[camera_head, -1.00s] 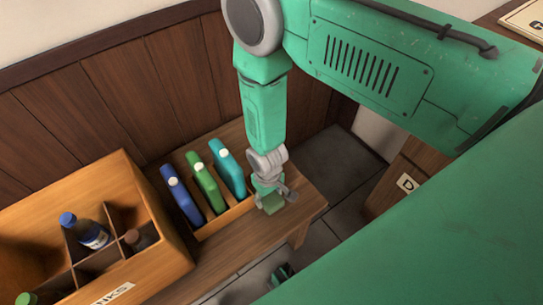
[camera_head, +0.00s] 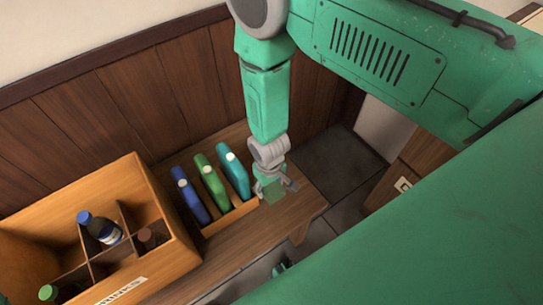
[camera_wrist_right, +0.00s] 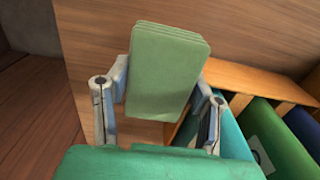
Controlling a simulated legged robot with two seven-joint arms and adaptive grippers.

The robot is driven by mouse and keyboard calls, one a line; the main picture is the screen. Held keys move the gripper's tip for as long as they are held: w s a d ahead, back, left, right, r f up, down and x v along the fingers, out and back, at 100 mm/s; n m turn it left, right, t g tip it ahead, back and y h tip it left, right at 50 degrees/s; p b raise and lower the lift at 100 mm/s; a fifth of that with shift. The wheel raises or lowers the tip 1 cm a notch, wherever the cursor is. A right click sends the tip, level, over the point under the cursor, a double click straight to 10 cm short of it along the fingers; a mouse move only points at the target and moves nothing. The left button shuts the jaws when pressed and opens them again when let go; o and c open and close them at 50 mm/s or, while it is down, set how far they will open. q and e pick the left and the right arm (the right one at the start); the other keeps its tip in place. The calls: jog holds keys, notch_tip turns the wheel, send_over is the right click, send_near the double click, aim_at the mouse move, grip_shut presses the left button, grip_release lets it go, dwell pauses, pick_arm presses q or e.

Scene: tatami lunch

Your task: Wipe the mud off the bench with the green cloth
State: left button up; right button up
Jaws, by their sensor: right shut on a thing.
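The green cloth (camera_wrist_right: 165,75), a folded block, is held in my right gripper (camera_wrist_right: 163,88), which is shut on it. In the head view my right gripper (camera_head: 274,186) points down over the wooden bench (camera_head: 240,238), just right of a small rack, with the cloth (camera_head: 274,195) at its tips. The cloth is low over the bench; whether it touches the wood I cannot tell. No mud shows on the bench; the gripper and cloth hide part of the wood.
The small wooden rack (camera_head: 232,219) holds a blue, a green and a teal container, close to the cloth. A wooden crate (camera_head: 160,268) with bottles stands at the left. A wood-panelled wall (camera_head: 150,105) runs behind. Bare bench lies right of the gripper.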

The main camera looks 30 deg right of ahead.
aim_at(268, 187)
jog(key=shift+s+a, duration=0.1)
jog(key=shift+a, duration=0.35)
notch_tip(268, 187, up, 3)
jog(key=shift+s+f+p, duration=0.1)
jog(key=shift+f+p, duration=0.1)
jog(key=shift+p, duration=0.9)
jog(key=shift+r, duration=0.25)
jog(key=shift+f, duration=0.1)
jog(key=shift+d, duration=0.35)
